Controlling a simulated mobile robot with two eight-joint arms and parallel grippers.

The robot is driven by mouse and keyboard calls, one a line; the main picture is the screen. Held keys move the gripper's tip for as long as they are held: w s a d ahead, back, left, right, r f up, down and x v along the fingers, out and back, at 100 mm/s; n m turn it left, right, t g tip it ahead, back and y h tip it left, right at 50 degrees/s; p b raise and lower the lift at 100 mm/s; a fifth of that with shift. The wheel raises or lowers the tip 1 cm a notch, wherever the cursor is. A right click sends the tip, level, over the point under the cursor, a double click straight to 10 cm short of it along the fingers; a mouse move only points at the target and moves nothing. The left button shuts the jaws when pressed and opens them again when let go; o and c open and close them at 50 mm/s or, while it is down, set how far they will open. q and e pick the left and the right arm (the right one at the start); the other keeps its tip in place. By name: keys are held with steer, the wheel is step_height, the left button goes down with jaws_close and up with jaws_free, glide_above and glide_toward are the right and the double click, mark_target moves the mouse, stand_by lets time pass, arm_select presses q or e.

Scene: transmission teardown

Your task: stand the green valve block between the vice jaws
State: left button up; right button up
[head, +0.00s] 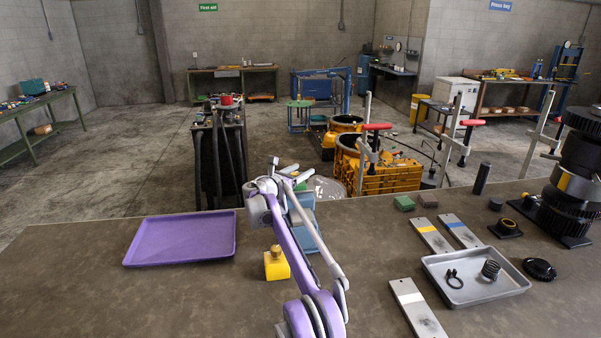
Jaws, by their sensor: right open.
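A blue vice (307,236) stands on the bench near the middle. My right arm crosses in front of it and hides much of it, so I cannot make out what is between its jaws. My right gripper (296,172) is at the far end of that arm, over the vice area, small and partly hidden by its own wrist. My left gripper is out of view.
A brown-grey block (428,200) sits beside the green one. A purple tray (182,239) lies empty at left. A grey tray (476,277) with small parts, striped plates and a dark gear stack (574,184) fill the right.

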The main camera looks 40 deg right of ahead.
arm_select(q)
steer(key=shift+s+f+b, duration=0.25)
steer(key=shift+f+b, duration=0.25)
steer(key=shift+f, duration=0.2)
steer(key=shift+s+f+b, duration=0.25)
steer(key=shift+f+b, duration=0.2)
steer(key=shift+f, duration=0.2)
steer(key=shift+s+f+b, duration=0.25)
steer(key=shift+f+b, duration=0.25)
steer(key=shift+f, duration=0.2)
arm_select(e)
steer(key=v, duration=1.2)
